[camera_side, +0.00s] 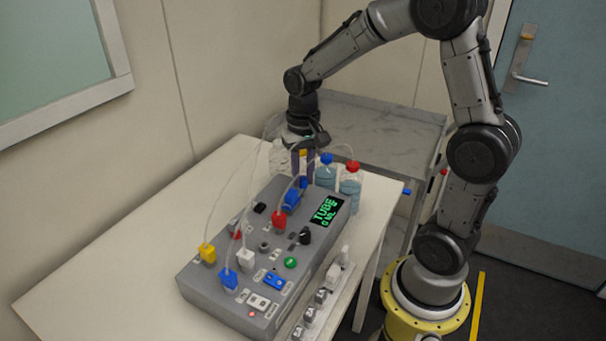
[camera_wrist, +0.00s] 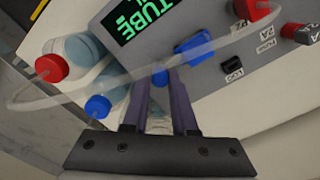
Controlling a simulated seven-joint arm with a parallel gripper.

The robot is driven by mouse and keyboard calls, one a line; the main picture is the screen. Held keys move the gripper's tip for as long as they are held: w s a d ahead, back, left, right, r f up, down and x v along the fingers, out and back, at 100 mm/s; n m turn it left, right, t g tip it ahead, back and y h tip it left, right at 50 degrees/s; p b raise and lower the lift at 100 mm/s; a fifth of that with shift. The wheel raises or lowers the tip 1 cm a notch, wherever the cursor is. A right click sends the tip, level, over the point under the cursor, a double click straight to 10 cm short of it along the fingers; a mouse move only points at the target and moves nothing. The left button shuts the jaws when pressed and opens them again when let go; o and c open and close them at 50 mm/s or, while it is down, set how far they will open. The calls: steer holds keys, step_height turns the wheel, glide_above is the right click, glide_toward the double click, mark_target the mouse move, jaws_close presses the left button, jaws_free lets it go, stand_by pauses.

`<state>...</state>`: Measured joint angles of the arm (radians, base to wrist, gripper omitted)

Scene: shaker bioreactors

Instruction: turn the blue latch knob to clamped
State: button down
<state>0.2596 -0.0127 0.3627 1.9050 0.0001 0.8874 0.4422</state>
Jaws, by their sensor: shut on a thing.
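My gripper (camera_side: 303,175) reaches down to the far end of the grey control box (camera_side: 232,250). In the wrist view, my two dark fingers (camera_wrist: 164,80) are shut on a small blue knob (camera_wrist: 159,75), which also shows just under the fingertips in the side view (camera_side: 303,183). The fingers hide part of the knob, and I cannot read its turn position. A larger blue block (camera_side: 291,201) sits beside it, and it also shows in the wrist view (camera_wrist: 194,46). Clear tubing passes over the block near my fingers.
A red-capped bottle (camera_side: 351,184) and a blue-capped bottle (camera_side: 326,170) stand close beyond the box. A lit green display (camera_side: 327,211) reads TUBE. Red (camera_side: 279,221), yellow (camera_side: 207,252) and blue (camera_side: 228,280) connectors carry looping tubes. The white table's left side (camera_side: 120,255) is clear.

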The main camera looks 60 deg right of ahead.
mark_target(303, 178)
steer(key=shift+r+m, duration=0.15)
steer(key=shift+m, duration=0.45)
steer(key=c, duration=0.7)
jaws_free()
step_height(303, 178, up, 14)
